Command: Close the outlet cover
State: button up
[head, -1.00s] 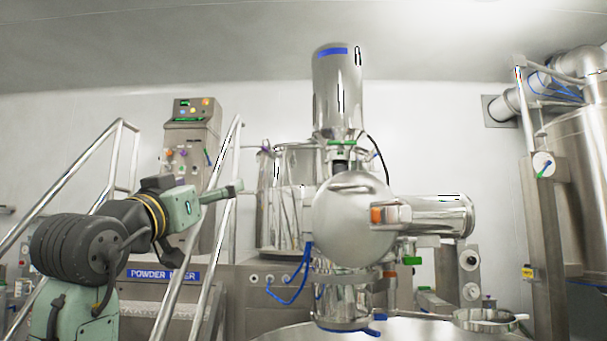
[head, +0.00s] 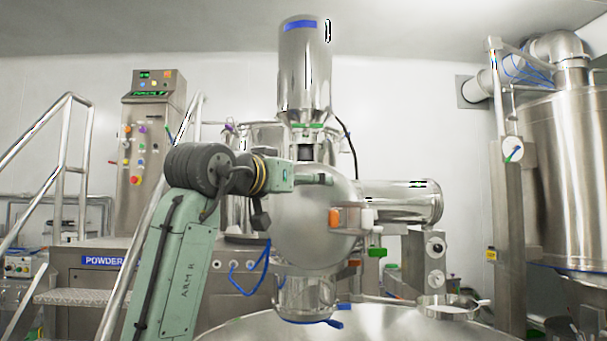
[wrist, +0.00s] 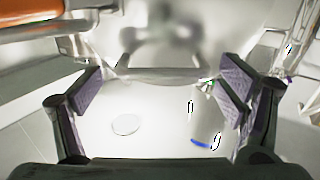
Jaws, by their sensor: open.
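The outlet cover (head: 310,232) is a large, round, shiny steel disc in the middle of the head view, facing me. My gripper (head: 328,179) is in front of its upper part and hides some of it. In the wrist view my gripper (wrist: 160,92) is open, with one dark finger pad at each side. A horizontal steel bar, looking like the cover's handle (wrist: 160,75), lies across the gap between the fingers. They do not grip it. I cannot tell whether they touch it.
An orange block (head: 334,218) sits at the cover's right edge, before a horizontal steel cylinder (head: 415,202). A steel motor housing (head: 305,70) rises above. A blue-handled outlet pipe (head: 305,296) is below. A handrail (head: 60,150) and control panel (head: 150,140) stand left.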

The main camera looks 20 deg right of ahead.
jog(key=shift+x, duration=0.95)
jog(key=shift+c, duration=0.2)
